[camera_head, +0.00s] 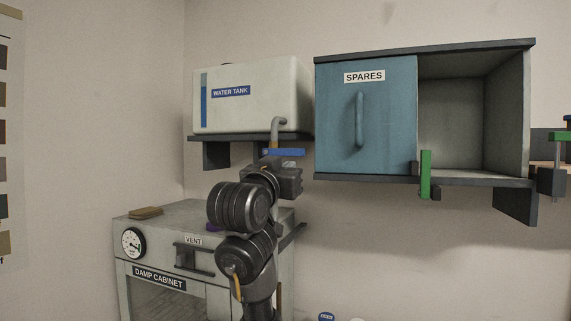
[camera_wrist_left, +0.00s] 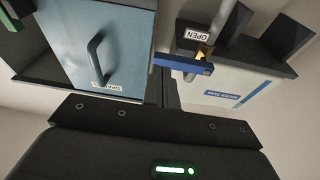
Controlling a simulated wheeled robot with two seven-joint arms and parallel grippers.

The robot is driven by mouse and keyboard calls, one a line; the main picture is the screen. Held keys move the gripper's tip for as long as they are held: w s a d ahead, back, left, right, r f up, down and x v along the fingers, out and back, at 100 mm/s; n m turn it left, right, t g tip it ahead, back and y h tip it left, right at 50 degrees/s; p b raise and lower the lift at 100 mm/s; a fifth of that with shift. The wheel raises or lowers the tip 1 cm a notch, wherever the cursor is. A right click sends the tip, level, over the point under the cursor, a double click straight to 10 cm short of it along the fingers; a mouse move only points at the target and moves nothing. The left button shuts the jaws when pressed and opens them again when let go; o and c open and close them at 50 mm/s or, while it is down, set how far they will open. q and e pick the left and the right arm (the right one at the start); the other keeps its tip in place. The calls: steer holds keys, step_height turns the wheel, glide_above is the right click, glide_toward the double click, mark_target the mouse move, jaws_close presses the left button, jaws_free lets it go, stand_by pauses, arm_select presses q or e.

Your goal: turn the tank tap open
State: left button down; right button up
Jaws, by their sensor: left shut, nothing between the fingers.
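The white water tank (camera_head: 250,95) sits on a wall shelf at the upper middle of the head view. A grey bent pipe (camera_head: 277,128) comes down from its front. The tap's blue lever (camera_head: 288,152) lies roughly level below the pipe. In the left wrist view, which is upside down, the blue lever (camera_wrist_left: 180,64) meets a brass piece (camera_wrist_left: 204,52) beside an OPEN label (camera_wrist_left: 196,36). My left gripper (camera_head: 283,174) is just below the lever. Its shut fingers (camera_wrist_left: 168,90) reach close to the lever; I cannot tell whether they touch.
The damp cabinet (camera_head: 160,253) stands below left, with a gauge (camera_head: 133,242) and a brown block (camera_head: 146,212) on top. Wall below SPARES is clear.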

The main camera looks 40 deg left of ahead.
arm_select(q)
steer(key=s+a+r+n+t+y, duration=0.1)
steer(key=s+r, duration=0.3)
steer(key=r, duration=0.1)
steer(key=shift+r, duration=0.4)
steer(key=shift+a, duration=0.15)
step_height(320, 180, up, 4)
steer(key=p, duration=0.6)
glide_above(283, 152)
steer(key=s+d, duration=0.2)
steer(key=shift+w+f+p, duration=0.25)
steer(key=shift+f+p, duration=0.2)
steer(key=shift+f, duration=0.75)
steer(key=shift+w+f+p, duration=0.2)
steer(key=shift+f+p, duration=0.2)
steer(key=shift+f, duration=0.75)
